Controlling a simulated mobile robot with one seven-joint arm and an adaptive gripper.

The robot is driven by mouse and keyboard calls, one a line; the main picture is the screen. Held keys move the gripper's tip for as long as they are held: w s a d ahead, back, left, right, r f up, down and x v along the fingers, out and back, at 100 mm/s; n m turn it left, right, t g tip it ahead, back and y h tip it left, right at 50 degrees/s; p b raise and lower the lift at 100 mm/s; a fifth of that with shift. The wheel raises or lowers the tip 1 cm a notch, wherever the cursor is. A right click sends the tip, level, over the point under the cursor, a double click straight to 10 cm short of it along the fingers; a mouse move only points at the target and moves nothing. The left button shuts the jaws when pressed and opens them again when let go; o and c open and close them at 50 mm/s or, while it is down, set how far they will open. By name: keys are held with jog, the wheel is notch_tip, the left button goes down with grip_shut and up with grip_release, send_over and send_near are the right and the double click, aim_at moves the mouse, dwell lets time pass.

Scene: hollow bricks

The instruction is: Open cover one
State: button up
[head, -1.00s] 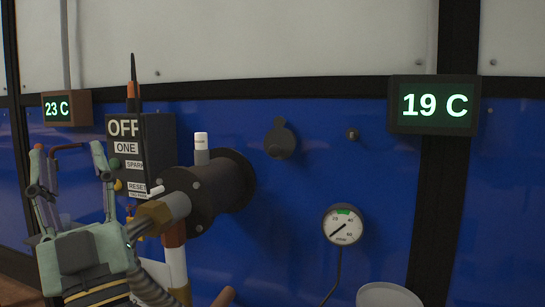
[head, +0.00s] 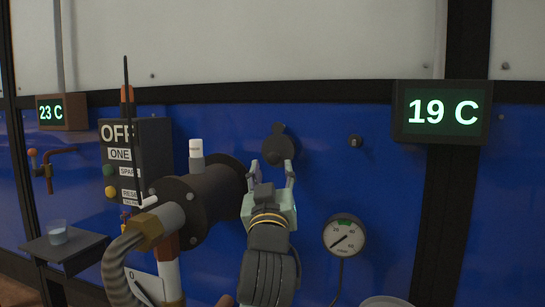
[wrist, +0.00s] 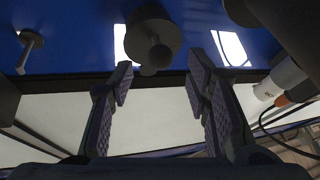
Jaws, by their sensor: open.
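A dark round cover (head: 278,148) with a small tab at its top sits on the blue wall; I can read no number on it. My gripper (head: 273,170) is open and empty, pointing at the wall just below and in front of the cover. In the wrist view the cover (wrist: 153,35) shows beyond the fingertips, roughly between the two fingers of my gripper (wrist: 161,80). The fingers look apart from it. In the head view the fingertips overlap the cover's lower edge.
A thick dark flanged pipe (head: 200,205) with a hose stands close left of my gripper. A gauge (head: 344,235) is at lower right. A small knob (head: 355,141) is right of the cover. A control box (head: 135,160), a shelf with a cup (head: 58,232) and two displays flank these.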

aim_at(273, 162)
jog(key=shift+p+x, duration=0.45)
jog(key=shift+x, duration=1.65)
jog(key=shift+c, duration=0.3)
grip_shut()
